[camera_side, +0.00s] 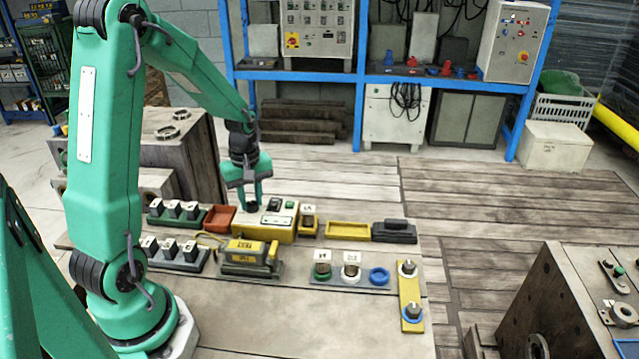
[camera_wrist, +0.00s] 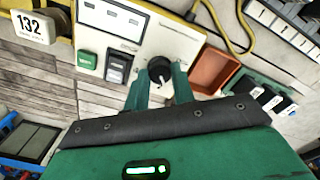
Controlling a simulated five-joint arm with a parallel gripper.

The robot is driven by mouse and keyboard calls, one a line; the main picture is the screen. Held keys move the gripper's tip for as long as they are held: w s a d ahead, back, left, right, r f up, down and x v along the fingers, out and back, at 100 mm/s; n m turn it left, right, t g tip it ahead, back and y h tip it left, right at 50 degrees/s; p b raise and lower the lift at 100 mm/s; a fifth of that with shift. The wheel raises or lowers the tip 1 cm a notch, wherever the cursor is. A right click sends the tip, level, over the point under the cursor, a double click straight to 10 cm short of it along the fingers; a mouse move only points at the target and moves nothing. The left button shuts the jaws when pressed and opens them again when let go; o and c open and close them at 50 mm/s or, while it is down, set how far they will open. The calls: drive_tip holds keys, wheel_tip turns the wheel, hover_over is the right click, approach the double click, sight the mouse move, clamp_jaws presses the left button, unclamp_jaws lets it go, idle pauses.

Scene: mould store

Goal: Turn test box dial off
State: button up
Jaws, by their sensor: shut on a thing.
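The test box (camera_side: 266,230) is a yellow box with a pale top panel, at the back of the bench in the side view. Its panel (camera_wrist: 182,40) also shows in the wrist view, with a green button (camera_wrist: 87,60) and a black rocker switch (camera_wrist: 118,68). The black round dial (camera_wrist: 159,68) is on the panel near the red tray. My gripper (camera_side: 251,201) points down at the dial, and its two green fingers are shut on it, one on each side. The fingers hide part of the dial's sides, and I cannot read its setting.
An orange-red tray (camera_side: 219,218) stands left of the box, close to my gripper. A labelled block (camera_side: 309,220) stands at its right, then a yellow tray (camera_side: 348,231). A yellow-and-grey device (camera_side: 250,257) lies in front. The bench's front area (camera_side: 290,315) is clear.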

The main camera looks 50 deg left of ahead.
sight(251, 203)
drive_tip(key=n, duration=0.5)
drive_tip(key=shift+r+n, duration=0.1)
drive_tip(key=shift+n, duration=0.3)
drive_tip(key=n, duration=0.5)
drive_tip(key=shift+n, duration=0.3)
drive_tip(key=o, duration=1)
drive_tip(key=shift+r, duration=3.85)
